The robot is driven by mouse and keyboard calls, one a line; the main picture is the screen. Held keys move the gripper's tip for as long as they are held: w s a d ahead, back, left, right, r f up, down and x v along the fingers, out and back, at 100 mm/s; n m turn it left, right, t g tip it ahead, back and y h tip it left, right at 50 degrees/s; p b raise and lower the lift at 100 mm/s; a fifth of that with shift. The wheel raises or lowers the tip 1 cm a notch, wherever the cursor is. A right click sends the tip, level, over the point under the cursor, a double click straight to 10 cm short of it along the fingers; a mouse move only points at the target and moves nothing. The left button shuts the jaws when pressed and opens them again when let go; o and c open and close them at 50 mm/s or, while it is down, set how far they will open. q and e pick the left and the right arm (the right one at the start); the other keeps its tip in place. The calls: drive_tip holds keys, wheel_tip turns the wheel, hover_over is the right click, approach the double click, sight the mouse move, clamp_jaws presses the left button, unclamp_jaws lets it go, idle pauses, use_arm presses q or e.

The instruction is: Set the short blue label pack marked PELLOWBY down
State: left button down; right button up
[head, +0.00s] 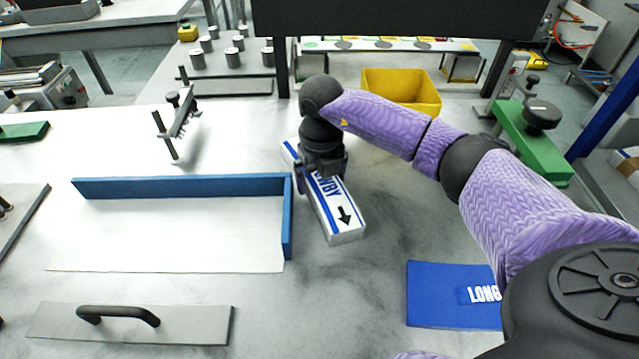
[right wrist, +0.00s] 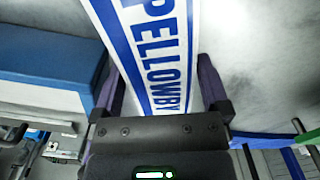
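The PELLOWBY label pack (head: 341,211) is a long white box with blue stripes, blue lettering and a black arrow. It lies just right of the blue-walled magazine, slanting from upper left to lower right. My right gripper (head: 322,172) is over its middle from above. In the right wrist view the pack (right wrist: 166,60) runs between the two fingers, which lie close against its sides. The gripper looks shut on it. Whether its underside touches the table is hard to tell. My left gripper is not in view.
The magazine (head: 180,186) has blue walls at the back and right. A grey plate with a black handle (head: 130,318) lies in front. A blue LONG mat (head: 440,292) lies at right. A yellow bin (head: 402,88) stands behind. Bare table lies between pack and mat.

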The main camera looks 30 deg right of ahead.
clamp_jaws()
